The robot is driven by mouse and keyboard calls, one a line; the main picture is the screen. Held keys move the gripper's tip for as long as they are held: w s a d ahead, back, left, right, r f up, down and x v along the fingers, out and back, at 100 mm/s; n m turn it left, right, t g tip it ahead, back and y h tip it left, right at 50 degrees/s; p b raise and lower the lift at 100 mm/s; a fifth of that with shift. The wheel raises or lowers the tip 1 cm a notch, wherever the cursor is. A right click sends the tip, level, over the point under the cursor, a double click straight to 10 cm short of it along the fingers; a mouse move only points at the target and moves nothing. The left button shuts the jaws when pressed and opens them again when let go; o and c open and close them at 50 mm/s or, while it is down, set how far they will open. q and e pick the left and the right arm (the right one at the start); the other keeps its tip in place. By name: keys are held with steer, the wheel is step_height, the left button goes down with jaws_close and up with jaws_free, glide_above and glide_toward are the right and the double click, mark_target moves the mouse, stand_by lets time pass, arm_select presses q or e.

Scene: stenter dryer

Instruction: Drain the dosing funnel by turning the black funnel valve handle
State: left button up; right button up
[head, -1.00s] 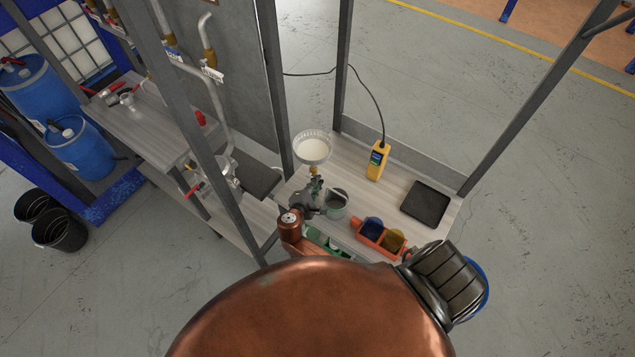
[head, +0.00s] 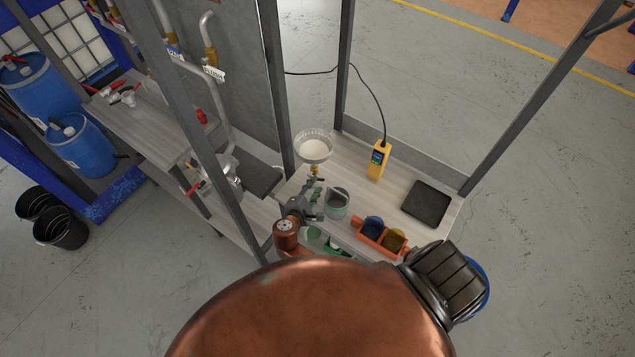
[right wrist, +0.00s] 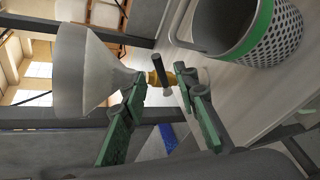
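The dosing funnel (head: 313,148), holding something white, stands above the table; its pale cone (right wrist: 85,75) fills the left of the right wrist view. A brass valve (head: 315,171) sits under it and also shows in the right wrist view (right wrist: 154,78). The black funnel valve handle (right wrist: 161,62) is a short dark bar at the valve. My right gripper (head: 314,188) is just below the valve. In the right wrist view its green fingers (right wrist: 160,77) are spread, with the valve and handle between their tips; I see no clear grip. My left gripper is out of view.
A grey cup (head: 337,203) stands close to the right of my gripper; a perforated container with a green band (right wrist: 265,35) shows in the wrist view. An orange tray (head: 368,240), yellow meter (head: 378,160) and black pad (head: 426,204) lie further right. A frame post (head: 276,90) stands left.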

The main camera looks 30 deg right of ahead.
steer(key=v, duration=0.8)
steer(key=shift+s, duration=0.1)
steer(key=shift+c, duration=0.5)
